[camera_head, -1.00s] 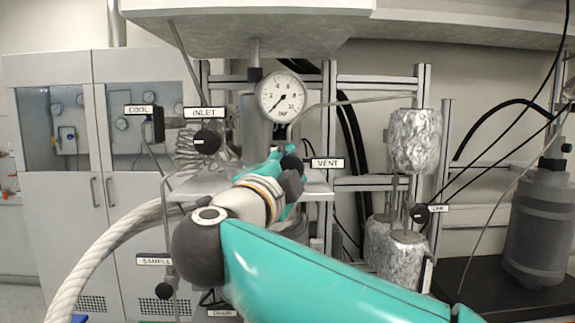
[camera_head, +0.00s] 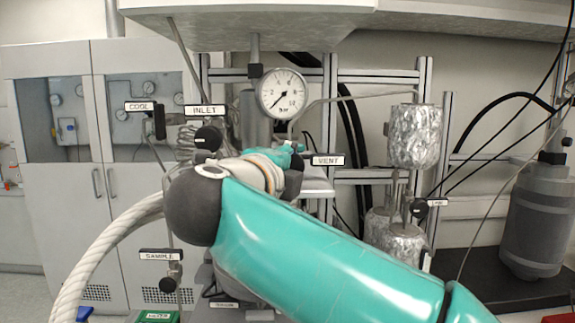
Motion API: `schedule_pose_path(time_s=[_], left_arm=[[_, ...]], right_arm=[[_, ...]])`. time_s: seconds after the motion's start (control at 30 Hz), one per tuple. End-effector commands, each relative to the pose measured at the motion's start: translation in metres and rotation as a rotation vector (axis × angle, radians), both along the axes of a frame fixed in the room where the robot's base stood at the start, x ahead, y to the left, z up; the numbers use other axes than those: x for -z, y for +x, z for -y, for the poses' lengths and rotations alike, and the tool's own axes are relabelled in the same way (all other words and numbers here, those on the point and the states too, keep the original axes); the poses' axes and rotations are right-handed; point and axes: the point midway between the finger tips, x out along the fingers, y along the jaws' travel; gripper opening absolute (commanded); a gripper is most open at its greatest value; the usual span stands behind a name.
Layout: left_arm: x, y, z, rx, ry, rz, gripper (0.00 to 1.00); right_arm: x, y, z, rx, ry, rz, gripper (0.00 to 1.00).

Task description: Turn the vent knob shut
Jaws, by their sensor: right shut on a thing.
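The VENT label (camera_head: 328,160) is on the reactor, right of the middle of the head view. The black vent knob beside its left end is mostly hidden behind my right gripper (camera_head: 292,155). My right arm is teal and comes in from the lower right, with its wrist in front of the reactor. The right gripper is shut on the vent knob, but its fingertips are small and partly covered by the wrist, so the knob's angle cannot be read. My left gripper is not in view.
A pressure gauge (camera_head: 283,93) with a low needle stands above the vent. The INLET knob (camera_head: 207,139) is close left of my wrist, and the SAMPLE knob (camera_head: 168,284) is lower left. A thick white hose (camera_head: 100,247) curves at left. Foil-wrapped vessels (camera_head: 414,138) stand right.

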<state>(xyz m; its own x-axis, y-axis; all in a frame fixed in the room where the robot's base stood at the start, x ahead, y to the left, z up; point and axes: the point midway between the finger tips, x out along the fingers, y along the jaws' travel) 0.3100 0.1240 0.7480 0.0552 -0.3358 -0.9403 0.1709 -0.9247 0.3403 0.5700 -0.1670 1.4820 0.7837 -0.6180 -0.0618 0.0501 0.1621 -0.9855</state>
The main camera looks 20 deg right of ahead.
Motion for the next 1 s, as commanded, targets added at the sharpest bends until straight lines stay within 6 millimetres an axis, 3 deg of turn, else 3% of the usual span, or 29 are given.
schedule_pose_path(time_s=[0.27,0.3,0.43,1.0], left_arm=[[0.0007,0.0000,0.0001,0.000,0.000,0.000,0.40],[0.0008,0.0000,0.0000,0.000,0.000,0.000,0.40],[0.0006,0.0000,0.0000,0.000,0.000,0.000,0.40],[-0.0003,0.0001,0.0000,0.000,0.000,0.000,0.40]], right_arm=[[0.0053,0.0005,0.0003,0.005,0.006,-0.011,0.10],[0.0053,0.0004,0.0004,0.005,0.005,-0.011,0.48],[0.0048,0.0005,0.0003,0.004,0.005,-0.010,0.69],[0.0023,0.0004,-0.0006,0.000,0.002,-0.005,0.70]])
